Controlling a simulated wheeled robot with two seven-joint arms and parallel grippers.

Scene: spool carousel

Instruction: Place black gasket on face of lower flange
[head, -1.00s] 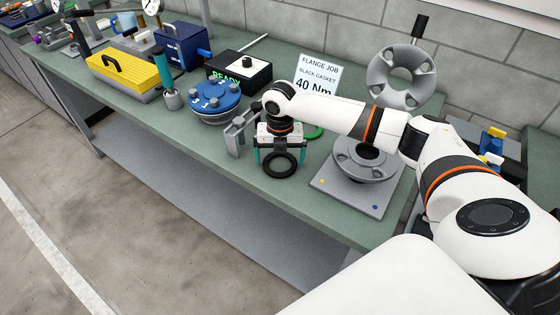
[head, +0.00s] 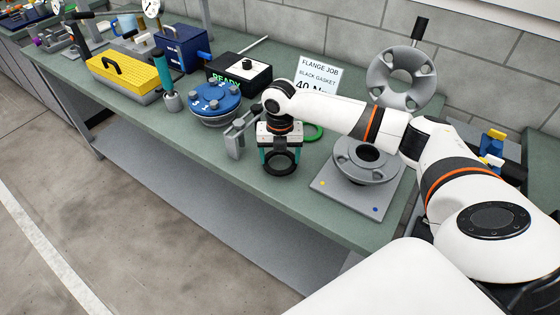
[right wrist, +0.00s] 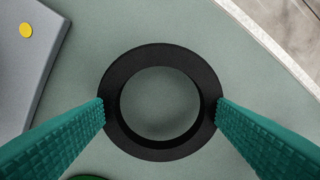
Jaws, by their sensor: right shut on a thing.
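The black gasket (head: 281,174) is a flat black ring at the front of the bench. My right gripper (head: 279,159) points down and is shut on it. In the right wrist view the teal fingers (right wrist: 161,108) touch opposite outer sides of the gasket (right wrist: 160,54), and bench surface shows through its hole. I cannot tell whether it is clear of the bench. The lower flange (head: 352,170) is a grey ring with a dark central bore on a grey base plate (head: 335,195), right of the gripper. No gasket shows on its face. My left gripper is not in view.
A green ring (head: 315,131) lies just behind my gripper. A grey upright holder (head: 234,140) stands to its left. The grey upper flange (head: 402,92) stands upright behind the lower one.

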